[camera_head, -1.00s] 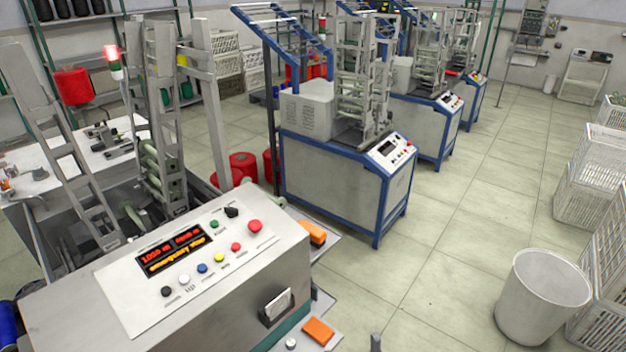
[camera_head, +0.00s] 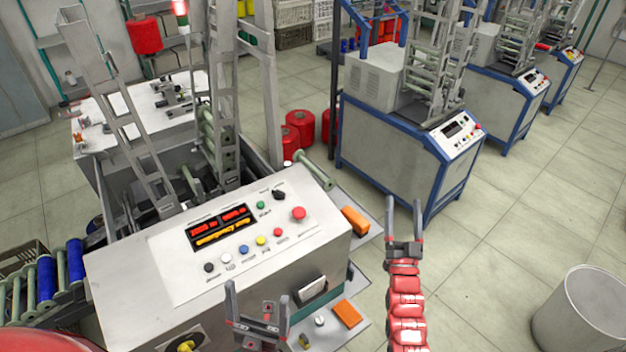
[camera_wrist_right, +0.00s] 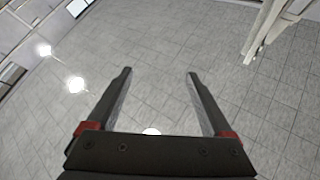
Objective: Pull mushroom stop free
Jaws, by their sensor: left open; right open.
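The red mushroom stop (camera_head: 298,214) sits at the upper right of the light control panel (camera_head: 180,270) on the near machine. The panel's display (camera_head: 222,227) is lit in red and orange, and its lower line seems to read "emergency stop". My left gripper (camera_head: 257,290) is open and empty in front of the machine, below the panel and the stop. My right gripper (camera_head: 404,212) is open and empty, to the right of the machine and apart from the stop. In the right wrist view my right gripper (camera_wrist_right: 158,75) has only floor between its fingers.
A row of coloured buttons and a black knob (camera_head: 279,195) share the panel. Orange blocks (camera_head: 347,313) lie on ledges right of the machine. A blue-framed machine (camera_head: 400,150) stands behind. A white bin (camera_head: 585,310) stands at right, with open floor before it.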

